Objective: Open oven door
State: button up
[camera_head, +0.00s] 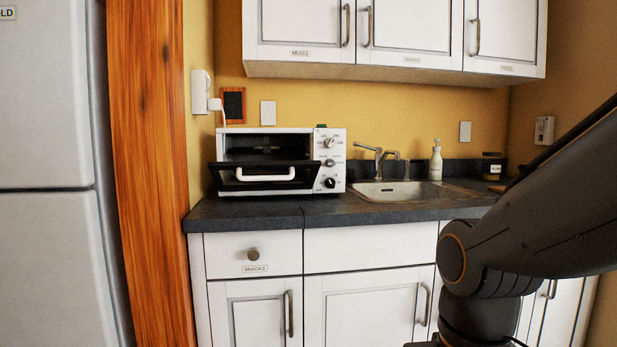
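A small white countertop oven (328,133) stands on the dark counter left of the sink. Its dark door (225,185) with a white bar handle (265,174) is hinged low and appears tilted outward and down. The dark oven cavity (265,145) shows above the door. Dials are on the oven's right panel. Part of my arm shows at the right, apart from the oven. My gripper is not in view.
A sink with a faucet (378,160), a soap bottle (435,160) and a dark jar (491,166) are right of the oven. Upper cabinets (415,25) hang above. A wooden post (148,150) and fridge (45,190) stand left.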

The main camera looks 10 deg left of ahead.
aim_at(214, 167)
jog(key=u, duration=0.2)
jog(key=i, duration=0.85)
jog(key=u, duration=0.5)
